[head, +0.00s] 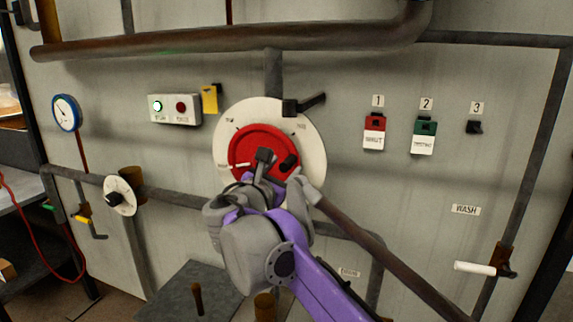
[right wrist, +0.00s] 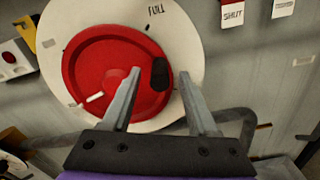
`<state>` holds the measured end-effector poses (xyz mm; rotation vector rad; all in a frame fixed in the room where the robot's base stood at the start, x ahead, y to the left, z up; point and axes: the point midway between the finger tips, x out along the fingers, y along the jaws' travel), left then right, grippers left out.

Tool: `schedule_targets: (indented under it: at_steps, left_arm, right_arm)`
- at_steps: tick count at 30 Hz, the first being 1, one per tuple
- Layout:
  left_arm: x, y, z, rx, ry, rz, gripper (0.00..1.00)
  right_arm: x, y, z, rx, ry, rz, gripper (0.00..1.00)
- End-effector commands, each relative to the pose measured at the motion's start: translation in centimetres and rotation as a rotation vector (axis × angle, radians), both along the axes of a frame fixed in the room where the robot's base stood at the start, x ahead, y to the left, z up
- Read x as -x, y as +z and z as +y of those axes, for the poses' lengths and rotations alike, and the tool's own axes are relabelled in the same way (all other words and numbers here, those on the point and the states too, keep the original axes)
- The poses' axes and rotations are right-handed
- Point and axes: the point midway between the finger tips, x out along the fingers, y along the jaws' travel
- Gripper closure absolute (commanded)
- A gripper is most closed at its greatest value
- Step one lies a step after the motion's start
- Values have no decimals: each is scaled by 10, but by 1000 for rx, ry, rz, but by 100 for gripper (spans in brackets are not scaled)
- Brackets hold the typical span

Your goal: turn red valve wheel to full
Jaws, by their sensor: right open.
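The red valve wheel (head: 250,141) is mounted on a round white dial plate (head: 313,148) on the wall panel. It also fills much of the right wrist view (right wrist: 90,65). It has a black knob (right wrist: 160,74) on its right side and a white pointer mark (right wrist: 95,97) at its lower left. The word FULL (right wrist: 156,26) is on the plate at the upper right. My right gripper (head: 281,168) is open in front of the wheel's lower right. In the right wrist view its fingers (right wrist: 159,75) stand on either side of the knob; contact cannot be told. My left gripper is not in view.
A black lever (head: 305,104) sticks out at the plate's upper right. A rusty pipe (head: 200,45) runs above, and another pipe (head: 390,255) slopes down to the right. A small white dial (head: 120,195) is at the left. Tagged switches (head: 374,132) are at the right.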

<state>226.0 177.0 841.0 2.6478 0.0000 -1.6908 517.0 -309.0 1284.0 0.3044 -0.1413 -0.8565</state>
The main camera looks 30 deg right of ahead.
Motion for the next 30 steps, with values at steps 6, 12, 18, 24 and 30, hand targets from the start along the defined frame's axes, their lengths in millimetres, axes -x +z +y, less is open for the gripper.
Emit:
schedule_targets:
  at_steps: [6, 12, 18, 24, 30]
  left_arm:
    - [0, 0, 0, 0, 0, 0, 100]
    - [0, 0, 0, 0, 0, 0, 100]
    - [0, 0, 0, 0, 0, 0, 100]
    - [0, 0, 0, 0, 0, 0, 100]
    - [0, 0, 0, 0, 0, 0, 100]
  right_arm:
    - [-17, 0, -20, 0, -1, -1, 40]
    - [-20, 0, -24, -1, 0, 0, 40]
    - [-20, 0, -24, -2, 0, -1, 46]
    - [-20, 0, -24, -2, 0, -1, 82]
    - [-20, 0, -24, -2, 0, -1, 100]
